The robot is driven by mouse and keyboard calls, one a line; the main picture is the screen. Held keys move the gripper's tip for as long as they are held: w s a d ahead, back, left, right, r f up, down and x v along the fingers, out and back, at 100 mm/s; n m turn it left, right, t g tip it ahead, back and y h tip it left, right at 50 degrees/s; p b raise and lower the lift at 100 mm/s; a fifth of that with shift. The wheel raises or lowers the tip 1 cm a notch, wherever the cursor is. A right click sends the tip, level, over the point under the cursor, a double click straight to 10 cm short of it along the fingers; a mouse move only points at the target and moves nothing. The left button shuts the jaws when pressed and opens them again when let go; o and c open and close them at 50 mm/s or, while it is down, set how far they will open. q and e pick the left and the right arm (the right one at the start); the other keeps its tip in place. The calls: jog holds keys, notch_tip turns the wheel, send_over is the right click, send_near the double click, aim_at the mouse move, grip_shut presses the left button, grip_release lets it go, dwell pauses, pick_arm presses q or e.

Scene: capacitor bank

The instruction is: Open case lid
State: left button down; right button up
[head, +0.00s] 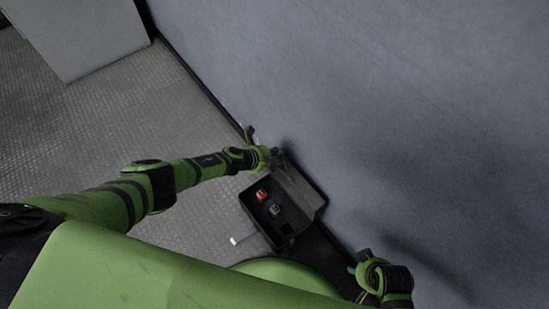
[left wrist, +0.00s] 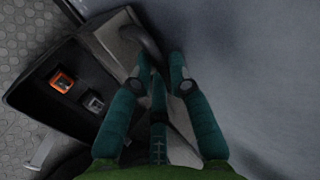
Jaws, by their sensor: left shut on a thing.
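The dark case (head: 252,210) stands on the floor by the wall, and its lid (head: 301,192) is raised, tilted back toward the wall. The open case also shows in the left wrist view (left wrist: 42,98), with the paler inside of the lid (left wrist: 112,38) beside it. My left gripper (head: 277,158) is at the far end of the lid. In the left wrist view its teal fingers (left wrist: 160,72) are closed at a dark curved handle (left wrist: 143,42) on the lid; the exact contact is partly hidden. My right gripper (head: 354,270) is at the lower right, away from the case, its fingers too small to judge.
An orange-framed block (head: 262,194) and a grey block (head: 275,209) sit inside the case. A small white piece (head: 241,239) is just left of the case. The grey wall (head: 400,110) rises close behind the lid.

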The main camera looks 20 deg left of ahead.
pick_arm(q)
jog(key=shift+w+r, duration=0.35)
jog(key=shift+w, duration=0.05)
jog(key=c, duration=1.2)
grip_release()
jog(key=shift+o, duration=0.2)
jog(key=shift+s, duration=0.1)
jog(key=shift+s+f, duration=0.1)
jog(key=shift+s+a+r, duration=0.15)
jog(key=shift+a+r, duration=0.15)
jog(key=shift+r, duration=0.05)
jog(key=v, duration=1.1)
jog(key=shift+s, duration=0.15)
